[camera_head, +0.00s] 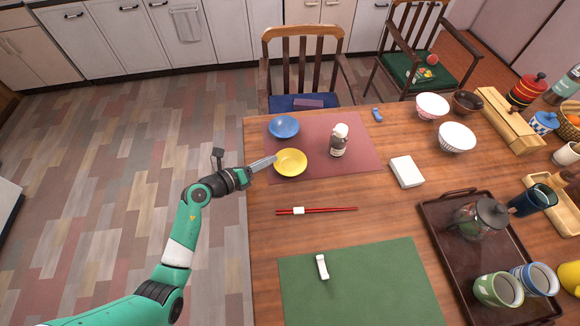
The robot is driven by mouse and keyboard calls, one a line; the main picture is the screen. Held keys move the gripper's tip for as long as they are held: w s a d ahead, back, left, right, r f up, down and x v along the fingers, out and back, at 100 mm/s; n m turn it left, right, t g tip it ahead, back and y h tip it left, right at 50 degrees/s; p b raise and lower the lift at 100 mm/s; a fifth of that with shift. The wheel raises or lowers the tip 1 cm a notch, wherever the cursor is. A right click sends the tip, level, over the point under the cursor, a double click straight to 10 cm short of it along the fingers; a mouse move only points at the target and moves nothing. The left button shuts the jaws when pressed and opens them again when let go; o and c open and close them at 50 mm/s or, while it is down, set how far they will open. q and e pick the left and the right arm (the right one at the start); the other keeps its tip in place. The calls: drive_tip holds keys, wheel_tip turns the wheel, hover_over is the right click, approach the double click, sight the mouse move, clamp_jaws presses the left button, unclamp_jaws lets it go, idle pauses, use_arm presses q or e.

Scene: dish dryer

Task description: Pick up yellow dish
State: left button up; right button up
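The yellow dish (291,163) is a small shallow bowl standing upright on the dark red placemat (318,170). My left gripper (268,162) reaches in from the left, over the table's left edge, with its grey fingertips at the dish's left rim. The fingers overlap in this view, so I cannot tell whether they are apart or closed, or whether they touch the rim. My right gripper is not in view.
A blue dish (284,126) sits just behind the yellow one. A brown bottle with a white cap (339,140) stands to the right. Red chopsticks (330,210) lie in front. A wooden chair (303,50) stands behind the table.

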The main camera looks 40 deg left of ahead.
sight(290, 164)
use_arm(q)
drive_tip(key=x, duration=0.3)
drive_tip(key=shift+b, duration=0.35)
drive_tip(key=shift+s, duration=0.15)
drive_tip(key=shift+c, duration=0.3)
clamp_jaws()
idle(0.5)
